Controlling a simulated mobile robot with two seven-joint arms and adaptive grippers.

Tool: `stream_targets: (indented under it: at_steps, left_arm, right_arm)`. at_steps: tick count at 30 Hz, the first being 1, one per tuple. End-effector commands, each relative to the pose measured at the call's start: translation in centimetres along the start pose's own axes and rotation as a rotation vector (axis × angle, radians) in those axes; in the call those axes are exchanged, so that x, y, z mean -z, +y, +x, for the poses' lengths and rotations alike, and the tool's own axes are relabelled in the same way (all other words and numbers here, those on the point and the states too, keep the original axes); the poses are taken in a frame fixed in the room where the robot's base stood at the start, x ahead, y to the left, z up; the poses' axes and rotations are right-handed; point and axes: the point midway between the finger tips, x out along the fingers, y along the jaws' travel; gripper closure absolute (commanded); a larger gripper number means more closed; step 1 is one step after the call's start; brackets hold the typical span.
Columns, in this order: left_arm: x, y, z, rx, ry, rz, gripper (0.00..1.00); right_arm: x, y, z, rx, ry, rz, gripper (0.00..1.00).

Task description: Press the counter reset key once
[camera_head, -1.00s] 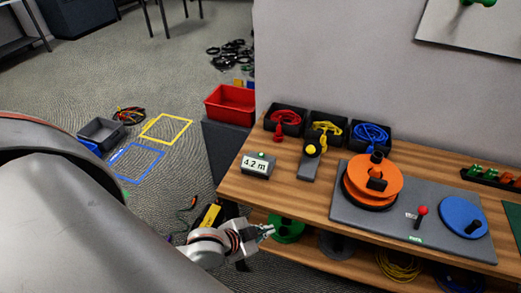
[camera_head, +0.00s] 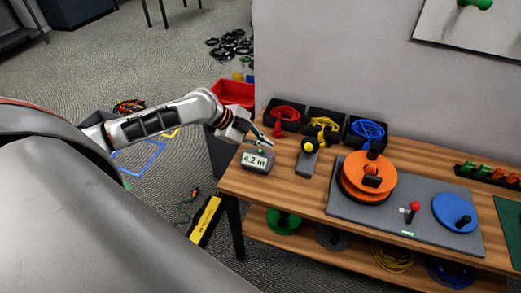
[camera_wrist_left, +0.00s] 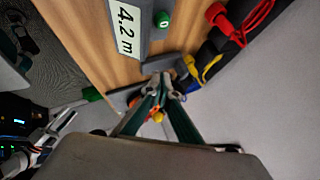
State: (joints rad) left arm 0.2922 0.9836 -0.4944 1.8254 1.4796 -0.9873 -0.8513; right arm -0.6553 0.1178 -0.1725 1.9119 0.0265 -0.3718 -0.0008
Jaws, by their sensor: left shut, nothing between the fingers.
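The counter (camera_head: 257,161) is a grey box near the left end of the wooden bench, its display reading 4.2 m. Its green reset key (camera_head: 261,152) sits on top. In the left wrist view the counter (camera_wrist_left: 128,30) is at the top, with the round green key (camera_wrist_left: 164,19) marked 0 beside the display. My left gripper (camera_head: 268,143) is shut and empty, with its fingertips close above and behind the counter in the head view. In the left wrist view its fingertips (camera_wrist_left: 161,86) appear apart from the key. My right gripper is out of view.
Bins with red (camera_head: 286,113), yellow (camera_head: 323,124) and blue (camera_head: 368,130) cables stand behind. A grey device with a yellow knob (camera_head: 308,147) is right of the counter. An orange reel (camera_head: 352,180) sits on a grey mat (camera_head: 345,207). A red bin (camera_head: 233,92) is at the left.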

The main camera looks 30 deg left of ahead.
Motion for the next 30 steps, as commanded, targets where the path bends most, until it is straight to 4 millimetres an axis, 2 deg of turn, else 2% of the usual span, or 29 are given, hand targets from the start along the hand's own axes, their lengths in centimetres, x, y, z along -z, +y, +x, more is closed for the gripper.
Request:
stream_targets:
  at_steps: [1, 3, 8, 21, 30]
  left_arm:
    - [-0.7, -1.6, -1.2, 0.009, -0.001, 0.001, 1.0]
    - [-1.2, -3.1, -2.4, 0.018, 0.007, -0.003, 1.0]
    - [-1.7, -4.8, -3.7, 0.031, 0.018, -0.01, 1.0]
    - [-1.7, -4.8, -3.7, 0.032, 0.02, -0.012, 1.0]
    - [-2.8, -3.8, -2.2, 0.032, 0.02, -0.013, 1.0]
  right_arm:
    - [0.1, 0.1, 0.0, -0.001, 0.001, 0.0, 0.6]
    - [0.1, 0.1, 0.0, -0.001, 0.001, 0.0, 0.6]
    - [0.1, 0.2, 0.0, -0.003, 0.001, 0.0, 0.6]
    - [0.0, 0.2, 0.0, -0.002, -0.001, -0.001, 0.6]
    - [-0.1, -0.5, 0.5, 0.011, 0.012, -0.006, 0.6]
